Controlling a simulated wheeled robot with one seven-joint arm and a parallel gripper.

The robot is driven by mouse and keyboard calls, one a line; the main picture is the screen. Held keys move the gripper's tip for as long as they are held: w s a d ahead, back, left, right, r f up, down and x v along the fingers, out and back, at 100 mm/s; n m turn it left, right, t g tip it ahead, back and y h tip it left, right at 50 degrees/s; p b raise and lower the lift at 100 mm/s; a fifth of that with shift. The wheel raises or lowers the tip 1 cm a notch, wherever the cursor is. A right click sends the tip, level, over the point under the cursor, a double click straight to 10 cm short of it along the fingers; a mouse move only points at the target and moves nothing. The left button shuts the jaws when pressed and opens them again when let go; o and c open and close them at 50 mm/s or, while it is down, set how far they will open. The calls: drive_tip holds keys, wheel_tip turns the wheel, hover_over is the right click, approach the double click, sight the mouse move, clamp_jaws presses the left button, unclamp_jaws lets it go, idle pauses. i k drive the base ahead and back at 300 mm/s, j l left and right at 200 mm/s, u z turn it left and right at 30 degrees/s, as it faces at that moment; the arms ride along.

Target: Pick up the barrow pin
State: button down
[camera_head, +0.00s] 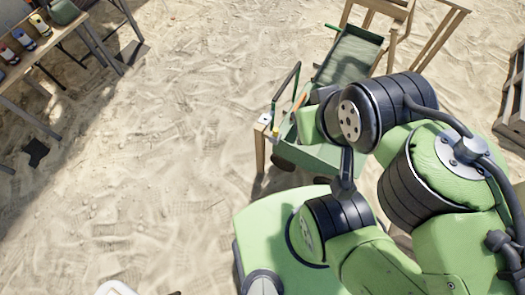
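I cannot make out the barrow pin for certain. A green barrow or cart (325,157) with a dark handle rail stands on the sand right of centre. A narrow wooden stand (260,147) with a pale top is at its left side. A small yellow item (276,133) and a thin orange piece (298,104) show near there, too small to identify. My green and black arm covers much of the right side and hides part of the barrow. My gripper's fingers do not show.
A table (58,36) with several small coloured containers stands at the top left. A dark flat object (35,152) lies on the sand below it. A wooden frame (438,42) is at the top right, and a dark crate (513,101) at the right edge. The sand left of centre is clear.

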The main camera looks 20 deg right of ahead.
sight(276, 130)
drive_tip(key=i+j+z, duration=0.15)
drive_tip(key=j, duration=0.15)
drive_tip(key=i+j+z, duration=0.2)
drive_tip(key=j+z, duration=0.15)
drive_tip(key=j, duration=0.2)
drive_tip(key=i+j+z, duration=0.35)
drive_tip(key=j+z, duration=0.15)
drive_tip(key=j, duration=0.25)
drive_tip(key=i+j+z, duration=0.2)
drive_tip(key=j, duration=0.2)
drive_tip(key=j+z, duration=0.25)
drive_tip(key=j, duration=0.2)
drive_tip(key=i+j+z, duration=0.25)
drive_tip(key=k, duration=0.1)
